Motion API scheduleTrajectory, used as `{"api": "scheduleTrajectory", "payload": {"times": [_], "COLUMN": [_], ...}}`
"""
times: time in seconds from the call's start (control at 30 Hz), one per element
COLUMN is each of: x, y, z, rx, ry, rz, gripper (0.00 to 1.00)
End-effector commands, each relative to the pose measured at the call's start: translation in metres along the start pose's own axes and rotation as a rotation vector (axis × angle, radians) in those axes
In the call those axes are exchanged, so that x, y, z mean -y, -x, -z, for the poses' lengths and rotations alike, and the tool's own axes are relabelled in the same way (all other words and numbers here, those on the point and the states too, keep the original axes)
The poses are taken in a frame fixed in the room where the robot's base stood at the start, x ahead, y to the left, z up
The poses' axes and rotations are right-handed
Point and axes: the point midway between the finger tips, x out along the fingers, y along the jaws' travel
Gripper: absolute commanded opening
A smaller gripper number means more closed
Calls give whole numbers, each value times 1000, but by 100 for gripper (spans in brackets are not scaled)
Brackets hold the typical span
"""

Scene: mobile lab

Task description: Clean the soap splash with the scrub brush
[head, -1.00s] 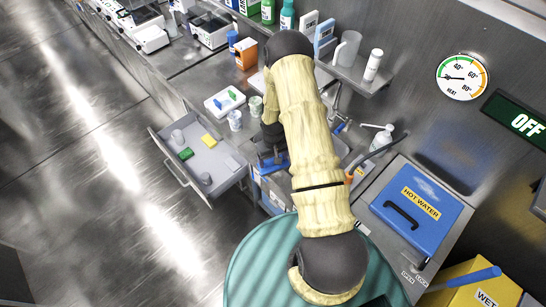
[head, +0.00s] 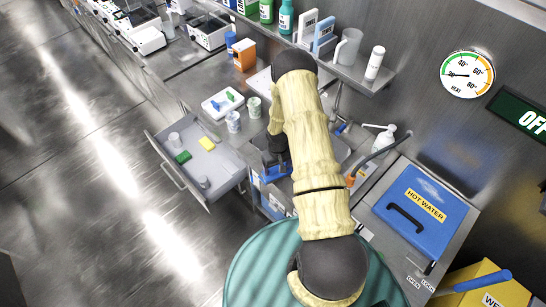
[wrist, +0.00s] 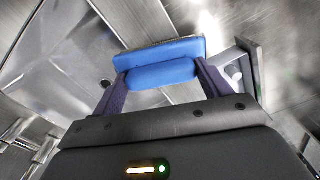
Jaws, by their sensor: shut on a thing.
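My gripper (wrist: 160,78) is shut on the scrub brush (wrist: 165,50), a blue block with a thin bristle strip along its far edge in the wrist view. The brush lies crosswise between the two dark fingers. In the head view my gripper (head: 276,162) hangs low over the sink area, partly hidden by my arm. A bit of blue shows beside it, but I cannot tell if it is the brush. Bare metal surfaces lie beyond the brush in the wrist view. I cannot make out the soap splash in either view.
An open drawer (head: 216,173) with sponges and cups sticks out at left. A white tray (head: 223,103) and cups stand on the counter. A soap bottle (head: 383,138) and the blue hot water box (head: 421,205) are at right. A shelf (head: 350,73) runs behind.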

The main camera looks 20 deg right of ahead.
Motion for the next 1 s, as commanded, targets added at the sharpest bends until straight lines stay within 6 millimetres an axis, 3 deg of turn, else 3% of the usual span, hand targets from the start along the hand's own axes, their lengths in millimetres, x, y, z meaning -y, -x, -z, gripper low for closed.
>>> {"api": "scheduleTrajectory", "payload": {"times": [0.2,0.67,0.8,1.0], "x": [-12,19,18,18], "y": [2,-1,28,43], "z": [2,-3,-2,-2], "rx": [0,0,-4,-1], "ry": [7,-9,-10,-9], "rz": [1,0,0,0], "gripper": [48,48,48,48]}}
